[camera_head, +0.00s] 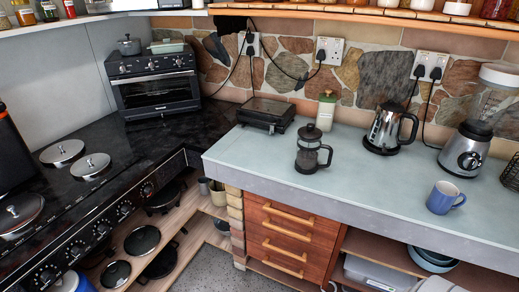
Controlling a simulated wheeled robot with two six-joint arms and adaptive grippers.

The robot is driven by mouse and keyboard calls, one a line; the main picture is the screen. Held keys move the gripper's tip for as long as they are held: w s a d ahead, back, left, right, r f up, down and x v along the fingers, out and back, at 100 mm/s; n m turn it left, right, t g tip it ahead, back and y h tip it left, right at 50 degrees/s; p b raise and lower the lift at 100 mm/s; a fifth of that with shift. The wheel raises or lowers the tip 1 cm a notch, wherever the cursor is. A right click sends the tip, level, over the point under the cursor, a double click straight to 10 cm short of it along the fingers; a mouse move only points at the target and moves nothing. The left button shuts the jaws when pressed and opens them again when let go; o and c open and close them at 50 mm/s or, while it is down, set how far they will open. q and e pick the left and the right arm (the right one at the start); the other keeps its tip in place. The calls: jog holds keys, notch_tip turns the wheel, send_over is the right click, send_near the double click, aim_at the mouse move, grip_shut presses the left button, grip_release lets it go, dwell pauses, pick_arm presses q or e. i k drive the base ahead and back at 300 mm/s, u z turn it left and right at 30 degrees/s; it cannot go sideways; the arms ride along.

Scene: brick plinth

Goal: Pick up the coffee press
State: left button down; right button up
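The coffee press (308,150) is a dark, see-through cylinder with a black lid, knob and base. It stands upright on the pale grey counter (250,160), near the counter's front edge, with its black handle pointing right. Nothing covers it in the head view. Neither of my grippers shows in this view.
A flat black grill (266,114) and a pale green bottle (326,110) stand behind the press. A steel kettle (384,130), a blender (466,148) and a blue mug (442,198) are to its right. The counter left of the press is clear. A black stove (80,200) is at left.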

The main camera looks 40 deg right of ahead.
aim_at(307, 151)
jog(key=u, duration=0.2)
jog(key=i, duration=0.85)
jog(key=z, duration=0.85)
jog(key=i, duration=0.6)
jog(key=z, duration=0.75)
